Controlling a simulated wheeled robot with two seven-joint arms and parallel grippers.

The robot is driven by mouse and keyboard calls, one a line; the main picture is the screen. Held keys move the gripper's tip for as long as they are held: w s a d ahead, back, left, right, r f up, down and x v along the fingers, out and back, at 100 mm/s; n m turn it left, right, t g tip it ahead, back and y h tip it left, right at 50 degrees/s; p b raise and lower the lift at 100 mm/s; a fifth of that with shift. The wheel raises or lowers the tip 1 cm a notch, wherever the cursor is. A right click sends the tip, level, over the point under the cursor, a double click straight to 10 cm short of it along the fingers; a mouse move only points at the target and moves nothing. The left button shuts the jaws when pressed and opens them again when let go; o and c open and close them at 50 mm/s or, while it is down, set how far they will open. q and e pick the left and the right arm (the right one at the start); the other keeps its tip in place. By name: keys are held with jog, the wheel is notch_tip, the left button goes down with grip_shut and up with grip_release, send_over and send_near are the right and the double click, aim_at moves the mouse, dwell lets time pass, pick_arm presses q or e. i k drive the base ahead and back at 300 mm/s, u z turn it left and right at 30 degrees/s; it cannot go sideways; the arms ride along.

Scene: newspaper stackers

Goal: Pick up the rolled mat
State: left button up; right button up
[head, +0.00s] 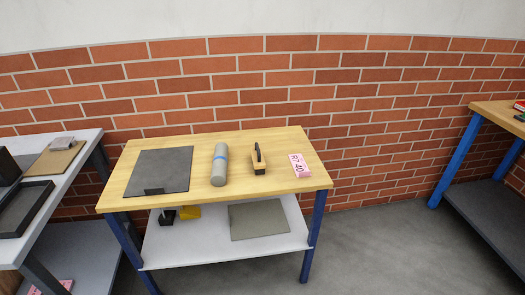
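Neither of my grippers shows in the head view.
A pink card marked "R7 40" (300,166) lies near the table's right end. The white lower shelf (190,245) holds a grey sheet (258,220) and a yellow item (190,212). Another table (75,155) stands left, one more (490,112) right. Bare floor (380,240) lies between.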

aim_at(218, 178)
jog(key=z, duration=0.45)
jog(key=i, duration=0.85)
jog(key=u, duration=0.6)
jog(key=i, duration=0.65)
jog(key=z, duration=0.9)
jog(key=k, duration=1.6)
jog(key=u, duration=1.45)
jog(key=i, duration=0.55)
